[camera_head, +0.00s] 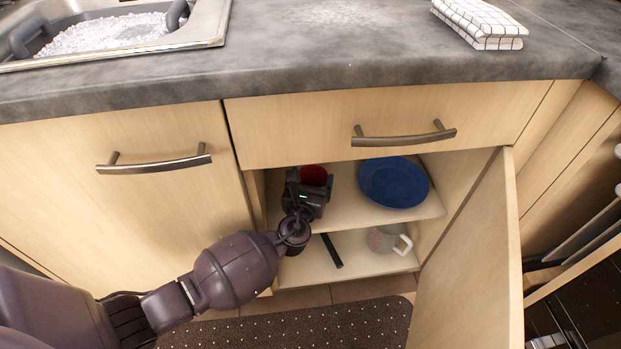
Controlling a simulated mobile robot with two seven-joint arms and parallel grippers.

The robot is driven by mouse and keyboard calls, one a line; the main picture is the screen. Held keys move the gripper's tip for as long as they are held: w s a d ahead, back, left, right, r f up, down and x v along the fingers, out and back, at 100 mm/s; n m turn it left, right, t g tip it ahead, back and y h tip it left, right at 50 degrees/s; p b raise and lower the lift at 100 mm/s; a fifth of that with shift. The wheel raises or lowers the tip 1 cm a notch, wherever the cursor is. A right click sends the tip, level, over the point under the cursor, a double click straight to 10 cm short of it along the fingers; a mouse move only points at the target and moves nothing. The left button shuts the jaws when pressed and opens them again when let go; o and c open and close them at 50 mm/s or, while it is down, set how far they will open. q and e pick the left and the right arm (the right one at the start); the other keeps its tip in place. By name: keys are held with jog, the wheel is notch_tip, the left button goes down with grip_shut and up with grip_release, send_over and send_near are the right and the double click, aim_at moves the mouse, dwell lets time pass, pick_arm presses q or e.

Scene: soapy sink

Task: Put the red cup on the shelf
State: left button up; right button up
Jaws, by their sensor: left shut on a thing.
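The red cup (314,175) shows as a small red patch inside the open cabinet, just beyond my left gripper (309,186). My left gripper is shut on the red cup, and the gripper body hides much of it. The cup is at the upper shelf (345,212), toward its left side. I cannot tell whether the cup touches the shelf. My right gripper is not in view.
A blue plate (393,182) lies on the upper shelf to the right. A pale mug (384,239) stands on the lower shelf. The cabinet door (470,265) stands open at the right. The drawer above (300,125) is shut. A sink with suds (105,33) and a folded towel (480,20) are on the counter.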

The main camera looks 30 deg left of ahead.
pick_arm(q)
jog(key=shift+f, duration=0.15)
jog(key=o, duration=0.8)
jog(key=shift+s+r, duration=0.2)
jog(key=shift+s, duration=0.05)
jog(key=shift+p+v, duration=1.5)
jog(key=shift+v, duration=4.3)
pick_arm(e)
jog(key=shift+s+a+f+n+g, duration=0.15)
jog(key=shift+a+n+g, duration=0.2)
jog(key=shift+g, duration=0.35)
